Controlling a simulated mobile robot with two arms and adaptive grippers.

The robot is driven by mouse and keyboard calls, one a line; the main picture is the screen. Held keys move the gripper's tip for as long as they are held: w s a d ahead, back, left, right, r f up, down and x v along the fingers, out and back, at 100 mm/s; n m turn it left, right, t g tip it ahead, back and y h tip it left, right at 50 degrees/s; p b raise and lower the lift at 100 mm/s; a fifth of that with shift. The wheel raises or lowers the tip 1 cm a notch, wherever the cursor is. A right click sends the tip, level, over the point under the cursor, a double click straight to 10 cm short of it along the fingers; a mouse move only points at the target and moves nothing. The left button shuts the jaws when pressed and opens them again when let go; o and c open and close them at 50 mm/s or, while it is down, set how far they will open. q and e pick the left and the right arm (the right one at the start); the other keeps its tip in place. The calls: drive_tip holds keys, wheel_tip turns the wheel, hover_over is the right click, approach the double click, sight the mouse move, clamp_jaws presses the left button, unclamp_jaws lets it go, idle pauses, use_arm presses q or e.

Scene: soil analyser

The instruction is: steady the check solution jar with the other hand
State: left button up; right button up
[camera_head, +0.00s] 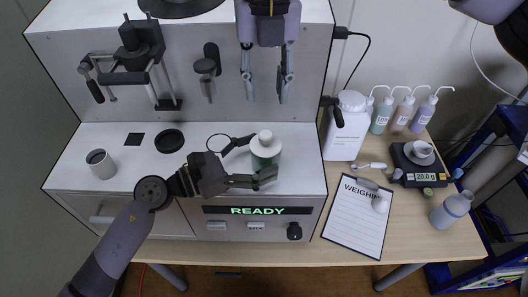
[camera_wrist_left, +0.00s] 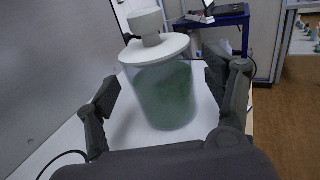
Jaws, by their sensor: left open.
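The check solution jar (camera_head: 265,148), with a white cap and green contents, stands upright on the analyser's white deck, above the READY display. It also shows in the left wrist view (camera_wrist_left: 165,92), its body translucent and green. My left gripper (camera_head: 257,161) is open, with one finger on each side of the jar. In the left wrist view the left finger stands apart from the jar; whether the right finger touches it I cannot tell. My right gripper (camera_head: 266,88) points down in front of the analyser's back panel, above the jar, its fingers apart and nothing between them.
A grey cup (camera_head: 101,161) and a dark round recess (camera_head: 169,141) are on the deck's left. A lever press (camera_head: 135,65) is on the back panel. At right are a white canister (camera_head: 345,125), several pump bottles, a scale (camera_head: 412,180) and a WEIGHING sheet (camera_head: 352,228).

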use_arm(q)
drive_tip(key=shift+x, duration=0.75)
drive_tip(key=shift+c, duration=0.2)
drive_tip(key=c, duration=1.4)
drive_tip(key=o, duration=0.8)
drive_tip(key=c, duration=0.7)
drive_tip(key=shift+c, duration=0.2)
drive_tip(key=shift+s+f, duration=0.1)
drive_tip(key=shift+f, duration=0.05)
